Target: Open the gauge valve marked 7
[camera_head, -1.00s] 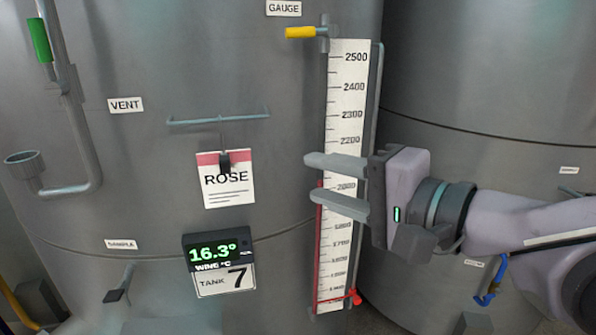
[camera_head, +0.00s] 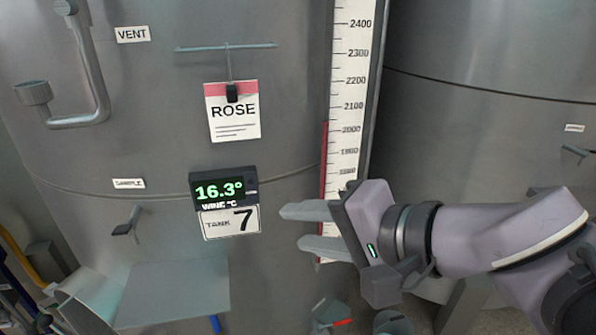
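Tank 7 (camera_head: 287,120) fills the left and middle, with a "TANK 7" plate (camera_head: 230,222) under its green 16.3° display. Its white level gauge (camera_head: 349,95) runs down the right side, with a red column rising to about 2000. The gauge's lower end is partly behind my gripper, and no gauge valve handle shows there; the gauge's top is out of the picture. My gripper (camera_head: 293,227) points left, in front of the gauge's lower end. Its two fingers are apart with nothing between them.
A vent pipe (camera_head: 92,75), a sample tap (camera_head: 128,225) and a hanging ROSE card (camera_head: 233,118) are on the tank's left part. A grey platform (camera_head: 172,290) stands below. A red-handled fitting (camera_head: 330,317) shows at the bottom edge. Another tank (camera_head: 480,60) stands right.

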